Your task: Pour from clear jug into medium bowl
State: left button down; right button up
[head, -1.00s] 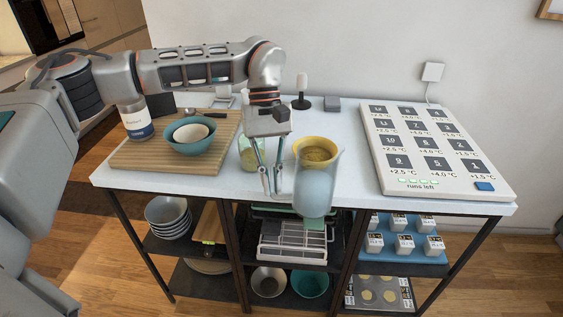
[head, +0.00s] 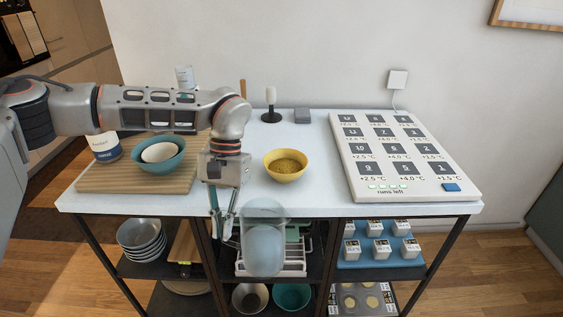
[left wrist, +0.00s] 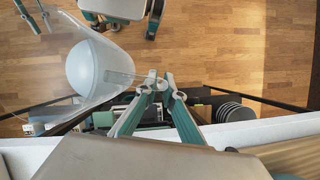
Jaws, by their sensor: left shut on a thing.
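The clear jug (head: 283,214) has a pale blue mass in its lower part. My left gripper (head: 223,236) is shut on its left side and holds it out past the table's front edge. The jug looks close to upright; its exact tilt is hard to tell. It also shows in the left wrist view (left wrist: 118,57), left of the left gripper's fingers (left wrist: 160,82). A yellow bowl (head: 271,177) with grainy yellow contents stands on the table behind the jug. A teal bowl (head: 172,165) with a smaller cream bowl (head: 157,151) inside sits on a wooden board.
The white tabletop (head: 320,190) is clear around the yellow bowl. A panel of labelled tiles (head: 345,180) lies at the right. A dark stand (head: 271,115) and a grey block (head: 302,116) are at the back. Shelves below hold stacked bowls (head: 141,238) and a white rack (head: 292,268).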

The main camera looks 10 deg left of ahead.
aim_at(285, 165)
jog(key=l+u, duration=0.7)
jog(key=l, duration=0.2)
jog(key=k+l+u, duration=0.1)
jog(key=l+u, duration=0.25)
jog(key=l, duration=0.1)
